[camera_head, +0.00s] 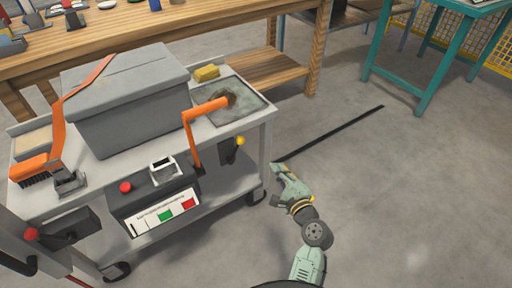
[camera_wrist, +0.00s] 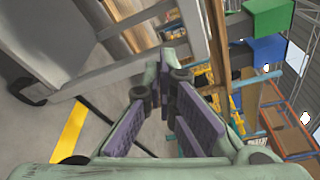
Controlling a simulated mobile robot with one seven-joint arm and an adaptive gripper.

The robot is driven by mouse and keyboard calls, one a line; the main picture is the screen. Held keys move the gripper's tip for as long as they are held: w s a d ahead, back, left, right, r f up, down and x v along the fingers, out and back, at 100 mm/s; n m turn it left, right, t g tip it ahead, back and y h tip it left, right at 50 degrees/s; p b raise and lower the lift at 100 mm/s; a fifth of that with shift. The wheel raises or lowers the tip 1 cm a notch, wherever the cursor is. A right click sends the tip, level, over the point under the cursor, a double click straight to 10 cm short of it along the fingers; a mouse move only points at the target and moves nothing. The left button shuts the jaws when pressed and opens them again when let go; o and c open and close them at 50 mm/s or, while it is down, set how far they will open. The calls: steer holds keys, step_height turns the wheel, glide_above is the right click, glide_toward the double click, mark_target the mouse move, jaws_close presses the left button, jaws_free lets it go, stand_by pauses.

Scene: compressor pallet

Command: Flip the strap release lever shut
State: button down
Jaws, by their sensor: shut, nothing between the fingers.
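An orange strap (camera_head: 92,72) runs over the lid of the grey box (camera_head: 135,115) and down its left side. A metal buckle (camera_head: 70,180) sits at the cart's front-left, near the strap's lower end; whether its lever stands up or lies flat is too small to tell. A bent orange bar (camera_head: 191,140) rises at the cart's right; I cannot tell whether it is the lever. My gripper (camera_head: 284,182) is shut and empty, right of the cart and apart from it. Its purple-padded fingers (camera_wrist: 172,72) also show in the wrist view.
The grey cart (camera_head: 232,130) carries the box, an orange brush (camera_head: 35,168) and a yellow block (camera_head: 206,73). A control panel (camera_head: 165,208) hangs on its front. A wooden bench (camera_head: 150,25) stands behind, a teal table (camera_head: 440,70) at back right.

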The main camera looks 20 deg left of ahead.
mark_target(235, 150)
steer(key=w+a+p, duration=0.3)
steer(key=w+a, duration=0.3)
steer(key=a, duration=0.4)
steer(key=shift+r, duration=0.3)
steer(key=shift+r+n, duration=0.2)
steer(key=shift+n, duration=0.1)
